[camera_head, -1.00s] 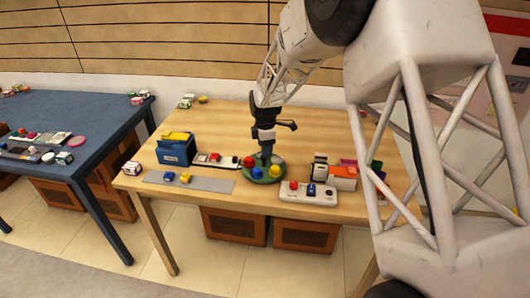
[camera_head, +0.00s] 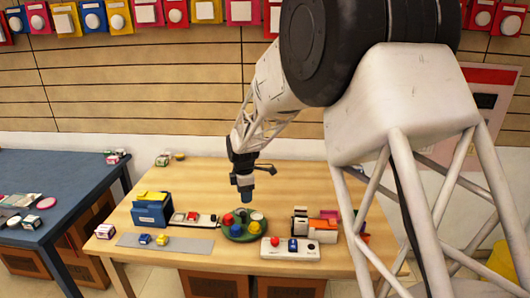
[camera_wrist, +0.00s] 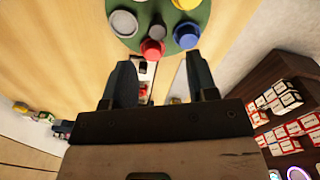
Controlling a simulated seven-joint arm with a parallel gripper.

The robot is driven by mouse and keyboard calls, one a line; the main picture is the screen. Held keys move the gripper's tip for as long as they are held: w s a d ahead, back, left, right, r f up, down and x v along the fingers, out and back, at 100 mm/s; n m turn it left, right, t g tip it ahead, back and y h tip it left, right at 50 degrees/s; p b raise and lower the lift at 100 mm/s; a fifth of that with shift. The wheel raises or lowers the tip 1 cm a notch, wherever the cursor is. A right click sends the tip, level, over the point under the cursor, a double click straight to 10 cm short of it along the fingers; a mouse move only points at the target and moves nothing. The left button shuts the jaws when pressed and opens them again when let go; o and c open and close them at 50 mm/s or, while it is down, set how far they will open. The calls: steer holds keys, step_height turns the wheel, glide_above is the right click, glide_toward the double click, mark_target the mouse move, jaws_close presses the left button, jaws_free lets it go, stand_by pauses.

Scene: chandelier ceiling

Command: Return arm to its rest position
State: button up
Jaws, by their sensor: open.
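My gripper (camera_head: 246,198) is above the wooden table, over the back of the round green tray (camera_head: 238,238), apart from it. In the wrist view my gripper (camera_wrist: 160,85) shows two dark fingers spread apart with nothing held between them. The green tray (camera_wrist: 200,20) shows there too, with a red piece (camera_wrist: 152,48), a blue piece (camera_wrist: 186,37) and a pale grey round piece (camera_wrist: 124,23) on it. My arm reaches in from the upper right.
A blue box (camera_head: 152,213) and a grey strip (camera_head: 180,243) with small pieces lie left of the tray. A white board (camera_head: 290,248) and an orange-and-white block group (camera_head: 322,230) are at right. The table's back is mostly clear. A blue table (camera_head: 60,190) stands at left.

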steer(key=s+d+r+m+t, duration=0.1)
steer(key=s+d+r+m, duration=0.9)
steer(key=s+d+r, duration=0.75)
steer(key=s+d+m, duration=0.4)
steer(key=s, duration=0.5)
steer(key=s+d+m+t, duration=0.1)
steer(key=s+d+m, duration=0.3)
steer(key=s, duration=0.6)
steer(key=s+d+m, duration=0.4)
steer(key=s+d, duration=0.2)
steer(key=s, duration=0.3)
steer(key=shift+s+d+f+t, duration=0.15)
steer(key=shift+d+f+t, duration=0.1)
steer(key=shift+f+t, duration=0.1)
